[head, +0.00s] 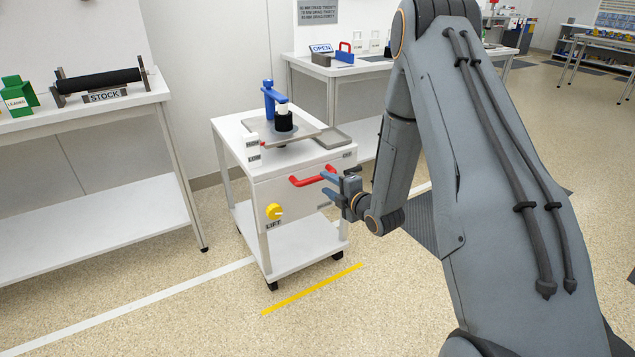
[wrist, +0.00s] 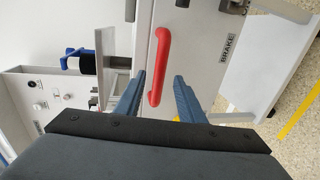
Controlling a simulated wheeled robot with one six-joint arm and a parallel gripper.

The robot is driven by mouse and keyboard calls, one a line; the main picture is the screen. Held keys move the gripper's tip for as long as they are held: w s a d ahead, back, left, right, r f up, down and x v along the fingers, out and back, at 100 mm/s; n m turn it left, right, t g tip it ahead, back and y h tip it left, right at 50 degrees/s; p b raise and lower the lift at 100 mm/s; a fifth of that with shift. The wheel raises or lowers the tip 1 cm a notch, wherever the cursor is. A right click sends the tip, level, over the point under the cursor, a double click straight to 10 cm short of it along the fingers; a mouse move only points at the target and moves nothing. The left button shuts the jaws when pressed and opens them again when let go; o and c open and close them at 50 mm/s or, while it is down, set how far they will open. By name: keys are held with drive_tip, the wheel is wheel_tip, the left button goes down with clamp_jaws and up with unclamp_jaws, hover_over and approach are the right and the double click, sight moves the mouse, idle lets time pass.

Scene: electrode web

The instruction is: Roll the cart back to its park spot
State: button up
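The white cart (head: 283,196) stands on the floor left of my arm, with casters under its lower shelf. A red handle (head: 306,181) is on its front, with a yellow knob (head: 273,211) marked LIFT below and to the left. My gripper (head: 326,183) is at the handle's right end in the head view. In the wrist view, the red handle (wrist: 161,62) reaches between my two blue fingers, which are spread apart with gaps on both sides. A BRAKE label (wrist: 227,48) shows beside the handle. No marked park spot is clearly identifiable.
A yellow floor line (head: 312,289) lies just in front of the cart. A white floor line (head: 180,291) runs to its left. The STOCK table (head: 95,118) is at left and a bench with an OPEN sign (head: 320,48) stands behind. Open floor lies in front.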

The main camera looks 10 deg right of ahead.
sight(320, 179)
drive_tip(key=x, duration=0.6)
drive_tip(key=shift+w+a+b, duration=0.15)
drive_tip(key=shift+w+b, duration=0.1)
drive_tip(key=shift+b, duration=0.15)
clamp_jaws()
